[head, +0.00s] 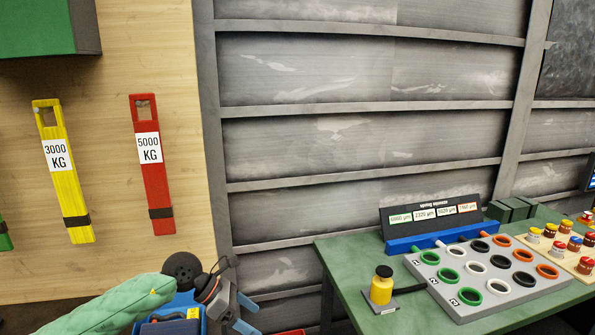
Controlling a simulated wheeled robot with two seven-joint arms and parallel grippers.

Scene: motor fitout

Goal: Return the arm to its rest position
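My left arm comes in from the bottom left, with a green padded length and a blue and black wrist. My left gripper (250,314) is at the bottom edge, left of the green table. Its two blue fingertips are apart and nothing shows between them, so it looks open and empty. It is below the hanging red strap and appears clear of the wall and table. My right arm and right gripper are not in view.
A yellow 3000 KG strap (67,185) and red 5000 KG strap (153,180) hang on the wooden panel (105,110). The green table (345,262) holds a yellow jar (381,289), a grey tray of coloured rings (415,273), and several small pots at right.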

